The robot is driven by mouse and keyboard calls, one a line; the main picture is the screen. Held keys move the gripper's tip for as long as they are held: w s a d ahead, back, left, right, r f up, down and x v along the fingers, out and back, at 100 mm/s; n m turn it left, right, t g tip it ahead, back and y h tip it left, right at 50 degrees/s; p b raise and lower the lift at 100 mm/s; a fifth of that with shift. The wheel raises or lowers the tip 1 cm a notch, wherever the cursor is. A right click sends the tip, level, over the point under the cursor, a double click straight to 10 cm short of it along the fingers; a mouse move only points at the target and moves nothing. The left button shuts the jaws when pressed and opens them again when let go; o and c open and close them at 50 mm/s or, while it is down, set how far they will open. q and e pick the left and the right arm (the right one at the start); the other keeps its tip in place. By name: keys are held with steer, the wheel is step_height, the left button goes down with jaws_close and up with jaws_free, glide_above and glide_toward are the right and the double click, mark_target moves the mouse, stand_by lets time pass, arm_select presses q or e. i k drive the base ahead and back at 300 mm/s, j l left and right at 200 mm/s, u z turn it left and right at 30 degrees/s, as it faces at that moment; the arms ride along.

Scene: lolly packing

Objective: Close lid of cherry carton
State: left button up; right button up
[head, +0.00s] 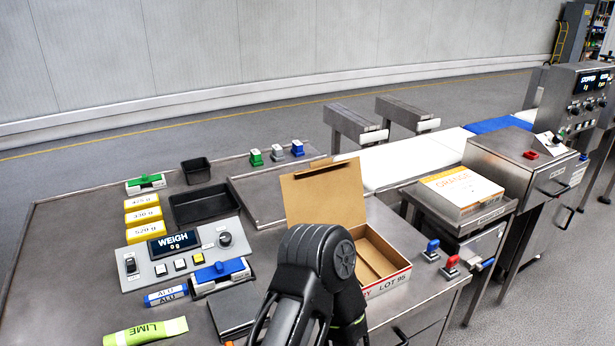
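The cherry carton (389,280) stands open on the steel table in the middle of the head view. Its printed front, partly hidden, shows "RY" and "LOT 95". Its brown cardboard lid (325,192) stands up at the left side, leaning back, with a dark slot near its top edge. The visible part of the inside is bare cardboard. A black arm link of mine rises from the bottom centre and covers the carton's near left corner. I cannot tell which arm it is. No gripper fingers show, so neither gripper's position relative to the lid can be seen.
Left of the carton are a weigh panel (187,248), black trays (205,203), yellow weight blocks (143,216) and a lime tube (145,331). Blue and red switches (450,265) sit close to its right. A closed orange carton (462,188) rests on the machine beyond.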

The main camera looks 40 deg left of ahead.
mark_target(329, 192)
steer(key=l+u, duration=0.25)
steer(key=u, duration=0.15)
steer(key=l+u, duration=0.6)
steer(key=u, duration=0.15)
